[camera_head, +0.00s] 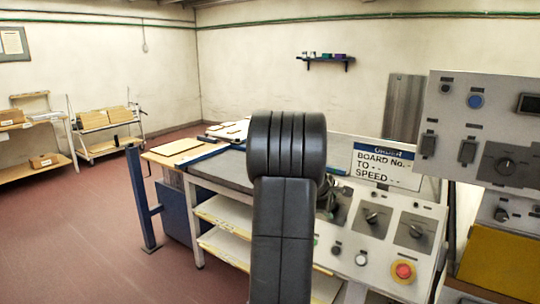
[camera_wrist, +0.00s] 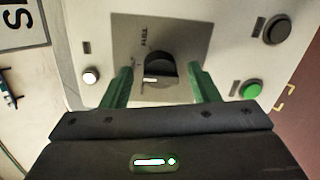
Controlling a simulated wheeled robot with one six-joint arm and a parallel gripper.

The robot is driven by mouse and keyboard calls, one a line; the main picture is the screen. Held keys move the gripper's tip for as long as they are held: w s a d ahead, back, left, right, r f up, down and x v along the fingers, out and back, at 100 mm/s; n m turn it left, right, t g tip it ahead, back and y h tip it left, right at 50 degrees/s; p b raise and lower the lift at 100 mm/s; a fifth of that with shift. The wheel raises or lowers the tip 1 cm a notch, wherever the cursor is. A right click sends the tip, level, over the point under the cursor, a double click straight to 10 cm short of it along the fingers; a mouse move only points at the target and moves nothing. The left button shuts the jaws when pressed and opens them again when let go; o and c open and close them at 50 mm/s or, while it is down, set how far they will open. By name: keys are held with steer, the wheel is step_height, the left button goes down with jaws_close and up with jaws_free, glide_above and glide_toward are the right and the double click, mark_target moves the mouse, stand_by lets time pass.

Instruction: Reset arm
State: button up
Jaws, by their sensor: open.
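My arm rises in the middle of the camera_head view and hides part of the bench and control panel; my gripper cannot be made out clearly there. In the camera_wrist view my gripper (camera_wrist: 163,82) is open, with its two green fingers apart. A black rotary knob (camera_wrist: 160,69) on a grey plate (camera_wrist: 190,35) shows between the fingers. The fingers stand to either side of the knob; I cannot tell whether they touch it. Nothing is held.
The sloped control panel (camera_head: 385,215) carries knobs and a red emergency button (camera_head: 403,271). An order sign (camera_head: 384,163) stands behind it, and an upright control box (camera_head: 480,125) is at the right. A green button (camera_wrist: 250,89) is beside the gripper. Open floor (camera_head: 90,240) lies left.

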steer(key=shift+m, duration=1.1)
steer(key=v, duration=0.6)
steer(key=shift+m+b, duration=0.3)
steer(key=shift+b, duration=0.1)
steer(key=shift+r, duration=0.1)
